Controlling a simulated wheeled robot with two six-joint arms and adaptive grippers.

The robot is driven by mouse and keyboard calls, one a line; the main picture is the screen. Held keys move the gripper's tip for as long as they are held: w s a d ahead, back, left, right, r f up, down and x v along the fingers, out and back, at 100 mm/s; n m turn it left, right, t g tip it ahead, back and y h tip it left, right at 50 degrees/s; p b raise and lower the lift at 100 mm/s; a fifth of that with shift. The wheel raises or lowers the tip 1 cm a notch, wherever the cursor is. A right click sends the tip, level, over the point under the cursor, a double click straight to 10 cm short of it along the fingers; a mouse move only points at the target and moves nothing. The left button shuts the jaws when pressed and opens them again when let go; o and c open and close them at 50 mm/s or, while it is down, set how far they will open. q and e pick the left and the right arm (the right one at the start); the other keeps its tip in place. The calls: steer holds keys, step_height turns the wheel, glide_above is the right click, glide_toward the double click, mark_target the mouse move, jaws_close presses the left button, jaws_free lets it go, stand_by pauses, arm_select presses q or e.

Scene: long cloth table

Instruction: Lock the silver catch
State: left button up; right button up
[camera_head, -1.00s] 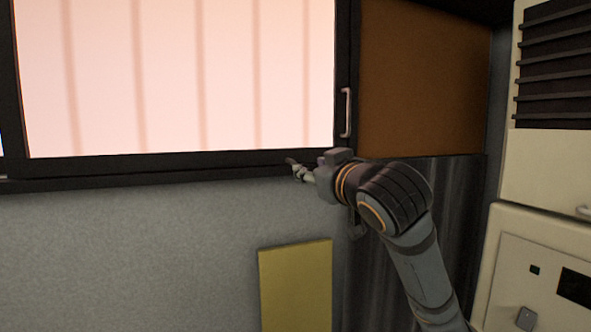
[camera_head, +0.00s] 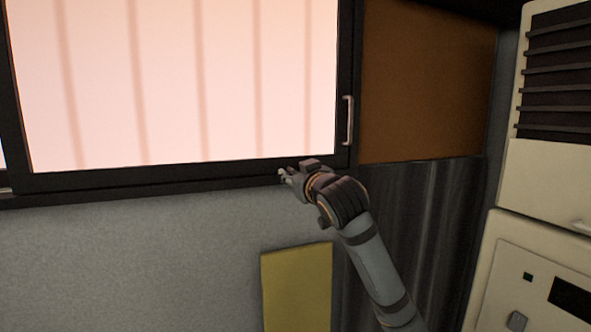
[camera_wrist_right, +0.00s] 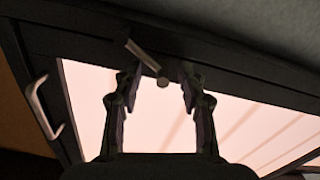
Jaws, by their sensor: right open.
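In the head view my right gripper (camera_head: 284,175) is at the lower rail of the window frame, and the catch cannot be made out there. My left gripper is not in view.
A silver pull handle (camera_head: 349,120) stands upright on the right side of the window frame (camera_head: 150,180). A yellow panel (camera_head: 297,288) is on the grey wall below. A cream cabinet (camera_head: 550,180) stands at the right. The wall at the lower left is clear.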

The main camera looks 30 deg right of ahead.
steer(key=shift+c, duration=0.4)
jaws_close()
steer(key=shift+s+d+r+m+b, duration=0.1)
steer(key=shift+d+r+m+b, duration=0.1)
steer(key=shift+m+b, duration=0.4)
steer(key=shift+s+d+r+m+b, duration=0.1)
steer(key=shift+d+m+b, duration=0.1)
steer(key=shift+m+b, duration=0.35)
steer(key=m+b, duration=0.1)
steer(key=m, duration=0.1)
steer(key=d+m+b, duration=0.1)
steer(key=shift+s+d+r+m+b, duration=0.1)
steer(key=shift+d+r+m+b, duration=0.05)
steer(key=shift+r+m+b, duration=0.25)
steer(key=shift+s+d+r+m+b, duration=0.15)
steer(key=shift+d+m+b, duration=0.45)
steer(key=shift+m+b, duration=0.65)
steer(key=shift+s+d+r+m+b, duration=0.1)
steer(key=shift+d+m+b, duration=0.45)
steer(key=shift+m+b, duration=0.75)
steer(key=shift+s+d+r+m+b, duration=0.15)
steer(key=shift+d+m+b, duration=0.45)
steer(key=shift+m+b, duration=0.65)
steer(key=shift+m, duration=0.25)
